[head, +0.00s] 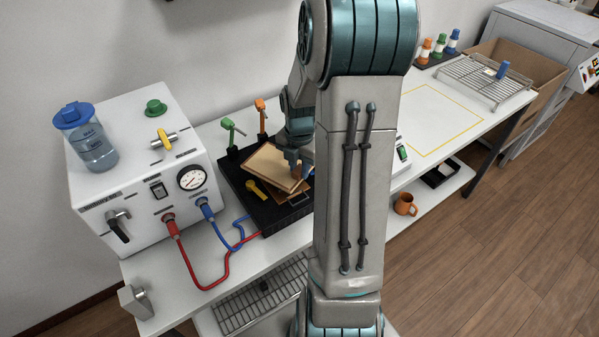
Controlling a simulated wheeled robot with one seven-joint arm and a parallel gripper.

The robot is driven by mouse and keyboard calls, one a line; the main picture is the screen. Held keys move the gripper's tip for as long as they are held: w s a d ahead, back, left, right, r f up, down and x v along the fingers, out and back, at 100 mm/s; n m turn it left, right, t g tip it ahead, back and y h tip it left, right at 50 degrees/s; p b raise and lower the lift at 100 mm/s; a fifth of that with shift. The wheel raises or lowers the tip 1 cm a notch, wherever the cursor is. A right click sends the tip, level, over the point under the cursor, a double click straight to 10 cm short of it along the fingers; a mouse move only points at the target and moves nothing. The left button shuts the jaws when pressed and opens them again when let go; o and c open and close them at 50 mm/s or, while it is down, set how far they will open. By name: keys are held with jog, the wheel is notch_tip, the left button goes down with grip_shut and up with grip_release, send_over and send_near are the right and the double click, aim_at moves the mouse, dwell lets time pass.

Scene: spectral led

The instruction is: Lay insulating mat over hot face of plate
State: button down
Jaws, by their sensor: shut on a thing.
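The insulating mat looks to be the tan, dark-edged rectangular sheet (272,167) over the black fixture (268,217), tilted and apart from its surface at least on one side. My gripper (297,172) is shut on the mat's right edge; my arm hides part of the fingers. A brown, copper-like plate (291,194) shows partly below the mat's right side. Most of the plate is covered by the mat. I cannot tell whether the mat touches the plate.
Green (231,134) and orange (261,113) clamps stand at the fixture's back. A white machine (140,170) with a blue-capped bottle (92,140) and red and blue hoses stands left. My arm blocks the middle. A yellow-outlined area (440,118) to the right is clear.

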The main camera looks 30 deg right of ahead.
jog(key=shift+f, duration=1.4)
jog(key=shift+f, duration=0.3)
jog(key=c, duration=1.2)
grip_release()
jog(key=shift+r, duration=0.1)
